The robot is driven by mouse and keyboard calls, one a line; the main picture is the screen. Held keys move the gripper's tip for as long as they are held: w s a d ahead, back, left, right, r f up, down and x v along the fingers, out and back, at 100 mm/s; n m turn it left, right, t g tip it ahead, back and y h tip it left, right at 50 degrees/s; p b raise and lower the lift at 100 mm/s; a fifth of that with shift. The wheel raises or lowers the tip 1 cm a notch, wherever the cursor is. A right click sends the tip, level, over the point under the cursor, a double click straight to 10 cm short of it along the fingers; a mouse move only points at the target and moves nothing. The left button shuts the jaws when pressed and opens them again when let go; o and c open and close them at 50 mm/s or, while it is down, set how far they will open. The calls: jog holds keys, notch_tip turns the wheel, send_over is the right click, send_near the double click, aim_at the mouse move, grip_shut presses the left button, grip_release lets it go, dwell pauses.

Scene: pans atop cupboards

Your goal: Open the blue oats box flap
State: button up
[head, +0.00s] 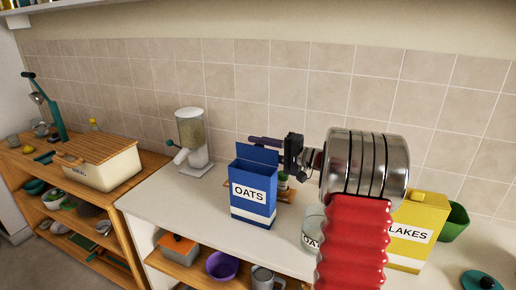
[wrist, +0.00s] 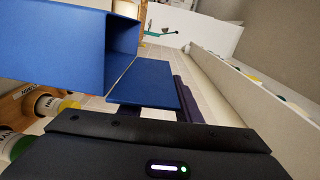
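The blue oats box (head: 252,205) stands upright on the white counter, its white label facing the front. Its flap (head: 257,154) is raised at the back edge, and the top looks open. In the wrist view the box (wrist: 55,45) fills the upper left with a dark opening, and the flap (wrist: 145,82) sticks out from its edge. My gripper (head: 265,141) is just behind and above the flap, with a purple finger pointing left. In the wrist view the purple finger lies beside the flap and a dark part is partly hidden by it; contact and finger gap are unclear.
A yellow flakes box (head: 415,228) and a glass oats jar (head: 312,229) stand to the right, near my arm. A cereal dispenser (head: 192,138) stands to the left at the back. Counter between dispenser and box is clear. The tiled wall is close behind.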

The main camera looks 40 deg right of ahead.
jog(key=v, duration=0.7)
jog(key=shift+s, duration=0.2)
dwell(0.6)
